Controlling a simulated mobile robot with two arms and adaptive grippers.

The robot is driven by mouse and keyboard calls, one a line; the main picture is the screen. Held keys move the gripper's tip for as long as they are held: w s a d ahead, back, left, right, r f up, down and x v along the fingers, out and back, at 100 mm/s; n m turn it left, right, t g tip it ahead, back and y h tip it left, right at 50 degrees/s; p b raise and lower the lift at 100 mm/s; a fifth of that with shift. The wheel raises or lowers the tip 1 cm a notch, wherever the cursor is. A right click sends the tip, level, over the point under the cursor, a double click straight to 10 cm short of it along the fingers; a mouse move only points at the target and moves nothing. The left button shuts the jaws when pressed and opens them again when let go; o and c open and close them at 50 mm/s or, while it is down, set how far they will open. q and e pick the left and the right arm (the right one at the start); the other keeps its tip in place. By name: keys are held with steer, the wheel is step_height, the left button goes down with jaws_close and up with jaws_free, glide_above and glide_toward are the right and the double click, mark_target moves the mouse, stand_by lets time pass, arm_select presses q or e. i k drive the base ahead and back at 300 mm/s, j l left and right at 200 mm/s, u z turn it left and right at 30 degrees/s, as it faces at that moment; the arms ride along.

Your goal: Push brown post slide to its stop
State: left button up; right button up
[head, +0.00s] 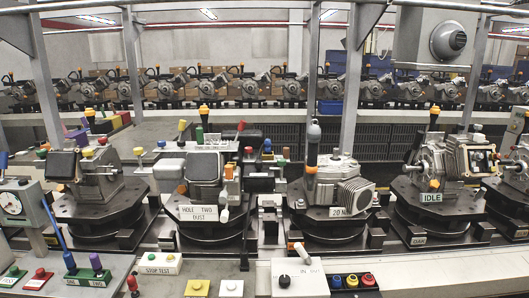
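I cannot single out the brown post slide with certainty. A small orange-brown post (228,172) stands at the upper right of the fixture labelled HOLE TWO DUCT (203,171). A second small brown-orange knob (181,189) is at that fixture's left side. A taller post with an orange lower part and a grey top (312,145) rises from the fixture labelled 20 N (335,180). Whether any of these is the slide, and how far along its travel it is, I cannot tell. Neither of my grippers shows in the head view.
A white IN OUT box (312,276) with a black knob stands in front. Coloured push buttons (351,281) are beside it. A STOP TEST box (160,264) and a red-topped lever (132,284) are at front left. The IDLE fixture (431,180) is at right. Upright poles stand behind.

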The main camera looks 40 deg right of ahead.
mark_target(285, 150)
steer(key=z, duration=1.45)
